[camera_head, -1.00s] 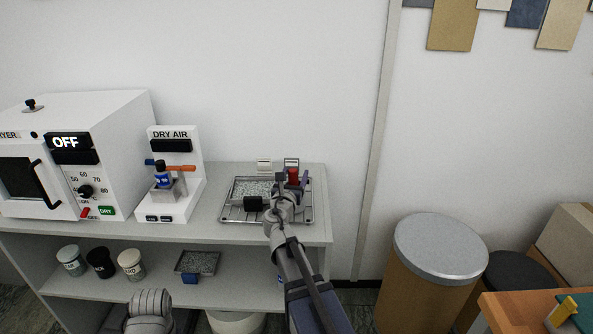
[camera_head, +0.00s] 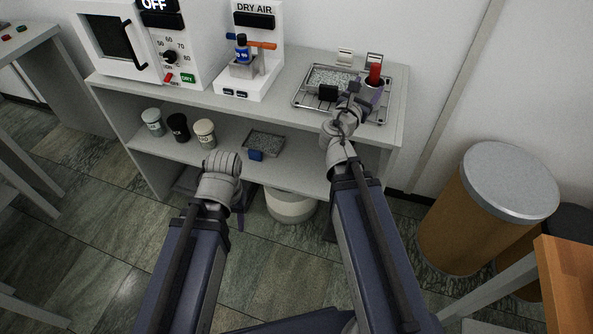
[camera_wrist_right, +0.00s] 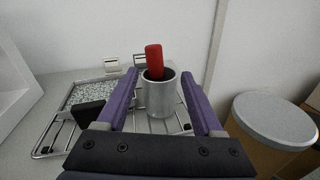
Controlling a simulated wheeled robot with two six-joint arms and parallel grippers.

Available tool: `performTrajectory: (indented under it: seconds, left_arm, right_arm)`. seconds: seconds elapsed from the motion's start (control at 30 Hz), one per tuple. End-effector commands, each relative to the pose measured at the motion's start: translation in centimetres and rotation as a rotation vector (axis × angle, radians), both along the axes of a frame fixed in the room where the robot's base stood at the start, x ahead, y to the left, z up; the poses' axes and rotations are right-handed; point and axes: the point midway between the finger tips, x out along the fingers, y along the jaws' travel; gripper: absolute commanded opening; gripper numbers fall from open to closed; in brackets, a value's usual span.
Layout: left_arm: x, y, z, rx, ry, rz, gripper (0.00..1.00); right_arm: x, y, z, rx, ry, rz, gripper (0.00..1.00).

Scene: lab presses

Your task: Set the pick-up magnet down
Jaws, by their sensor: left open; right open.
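The pick-up magnet has a red handle (camera_head: 375,73); in the right wrist view its red handle (camera_wrist_right: 154,62) sticks up, slightly tilted, from a grey metal cup (camera_wrist_right: 160,98). The cup stands on a wire rack (camera_wrist_right: 48,150) on the shelf top. My right gripper (camera_head: 366,92) is open, one purple finger on each side of the cup in its wrist view. I cannot tell whether the fingers touch it. The magnet's lower end is hidden inside the cup. My left gripper (camera_head: 216,192) is low in front of the shelf, mostly hidden by its own wrist.
A tray of grey granules (camera_head: 330,78) and a black block (camera_head: 327,93) are left of the cup. The dry air stand (camera_head: 245,88) and dryer (camera_head: 130,45) are further left. A lidded drum (camera_head: 510,182) stands to the right.

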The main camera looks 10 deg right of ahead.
Motion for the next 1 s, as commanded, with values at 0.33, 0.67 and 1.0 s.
performTrajectory:
  seconds: [0.33,0.67,1.0]
  left_arm:
    - [0.0,0.0,0.0,0.0,0.0,0.0,0.5]
    - [0.0,0.0,0.0,0.0,0.0,0.0,0.5]
    - [0.0,0.0,0.0,0.0,0.0,0.0,0.5]
  right_arm:
    - [-6.4,12.0,-13.8,1.183,-0.35,-0.544,0.68]
    - [-17.2,27.3,-20.7,1.619,-0.339,-1.329,0.68]
    - [-19.6,29.8,-21.0,1.623,-0.324,-1.486,0.68]
